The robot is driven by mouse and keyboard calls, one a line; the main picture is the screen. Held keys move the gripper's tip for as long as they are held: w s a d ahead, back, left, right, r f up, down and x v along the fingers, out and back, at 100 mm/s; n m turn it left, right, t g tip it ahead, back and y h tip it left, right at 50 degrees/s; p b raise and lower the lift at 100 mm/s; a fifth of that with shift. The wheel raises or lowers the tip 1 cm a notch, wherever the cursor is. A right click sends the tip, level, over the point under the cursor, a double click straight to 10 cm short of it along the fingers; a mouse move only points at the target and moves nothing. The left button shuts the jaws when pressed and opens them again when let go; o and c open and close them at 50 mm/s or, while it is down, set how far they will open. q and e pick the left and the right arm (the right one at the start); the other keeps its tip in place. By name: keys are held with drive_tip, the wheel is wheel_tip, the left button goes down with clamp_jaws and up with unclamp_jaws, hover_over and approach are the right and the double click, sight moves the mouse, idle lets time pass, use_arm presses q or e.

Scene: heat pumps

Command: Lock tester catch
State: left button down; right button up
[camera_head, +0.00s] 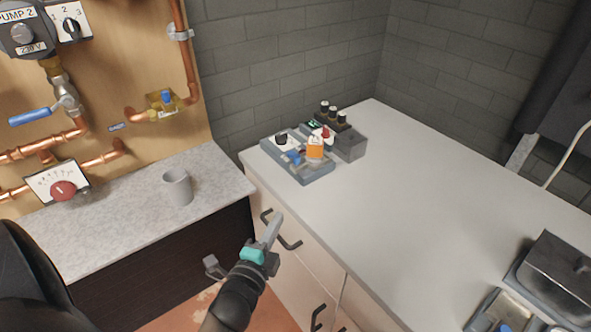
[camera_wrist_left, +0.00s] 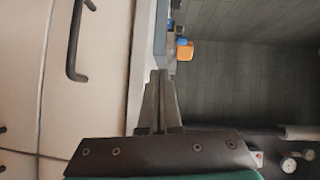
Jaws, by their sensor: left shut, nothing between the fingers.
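The tester (camera_head: 300,158) is a grey-blue box near the far left corner of the white counter. It carries a black knob (camera_head: 281,139), a red knob (camera_head: 325,132), a blue part (camera_head: 294,158) and an orange block (camera_head: 315,148). I cannot tell which part is the catch. My left gripper (camera_head: 275,225) is shut and empty, in front of the counter's drawers and below the tester. In the left wrist view the shut fingers (camera_wrist_left: 160,85) point toward the counter edge, with the orange block (camera_wrist_left: 184,50) beyond them. My right gripper is not in view.
The white counter (camera_head: 420,200) is clear in the middle. Drawers with black handles (camera_head: 288,243) lie below it. A dark lidded box (camera_head: 556,270) sits at front right.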

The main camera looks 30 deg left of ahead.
sight(299, 161)
use_arm(q)
drive_tip(key=r, duration=0.2)
drive_tip(key=a+r+m, duration=0.1)
drive_tip(key=shift+r+t+y, duration=0.3)
drive_tip(key=shift+r+t, duration=0.1)
drive_tip(key=shift+w, duration=0.1)
drive_tip(key=b+x, duration=0.1)
drive_tip(key=x, duration=1.3)
drive_tip(key=shift+w+d+b, duration=0.25)
drive_tip(key=shift+w+b, duration=0.35)
drive_tip(key=shift+w, duration=0.25)
drive_tip(key=shift+d+r, duration=0.1)
drive_tip(key=shift+r, duration=0.25)
